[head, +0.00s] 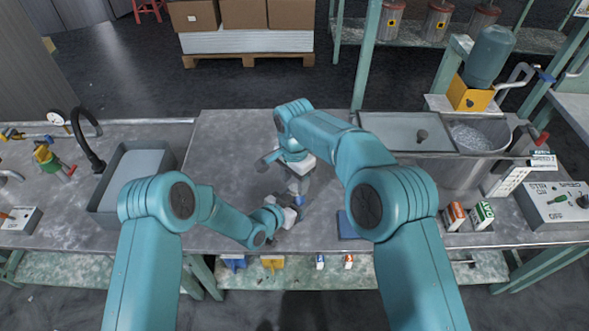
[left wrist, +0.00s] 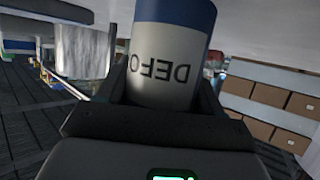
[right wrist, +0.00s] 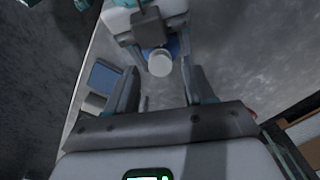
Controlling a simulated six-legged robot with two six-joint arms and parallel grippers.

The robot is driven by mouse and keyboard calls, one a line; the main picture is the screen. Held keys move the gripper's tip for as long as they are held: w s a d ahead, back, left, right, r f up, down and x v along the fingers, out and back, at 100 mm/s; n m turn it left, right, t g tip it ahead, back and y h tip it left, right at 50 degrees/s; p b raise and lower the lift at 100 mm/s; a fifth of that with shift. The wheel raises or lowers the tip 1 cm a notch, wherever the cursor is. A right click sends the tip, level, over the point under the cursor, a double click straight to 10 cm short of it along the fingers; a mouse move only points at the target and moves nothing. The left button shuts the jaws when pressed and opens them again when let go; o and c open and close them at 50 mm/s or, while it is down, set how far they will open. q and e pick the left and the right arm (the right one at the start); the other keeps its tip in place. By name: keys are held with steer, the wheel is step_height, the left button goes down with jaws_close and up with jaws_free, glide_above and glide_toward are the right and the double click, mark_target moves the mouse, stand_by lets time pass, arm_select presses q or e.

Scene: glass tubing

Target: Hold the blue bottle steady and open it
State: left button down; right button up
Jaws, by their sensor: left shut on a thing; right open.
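The blue bottle (head: 300,200) is mostly hidden by my grippers in the head view, near the front middle of the bench. In the left wrist view the bottle (left wrist: 174,60) shows a blue band and a white label with upside-down letters. My left gripper (head: 290,211) is shut on its body, with a finger on each side. In the right wrist view the bottle's round white cap (right wrist: 160,63) faces me, with blue around it. My right gripper (right wrist: 161,75) is open, its fingertips on either side of the cap and apart from it. I cannot tell the depth gap.
A dark blue mat (head: 347,227) lies right of the bottle, partly behind my right arm. A sink (head: 107,200) is at the left. The bench between sink and grippers is clear.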

steer(key=shift+f, duration=0.95)
jaws_close()
steer(key=n, duration=0.3)
steer(key=shift+o, duration=0.2)
jaws_free()
steer(key=shift+r, duration=0.15)
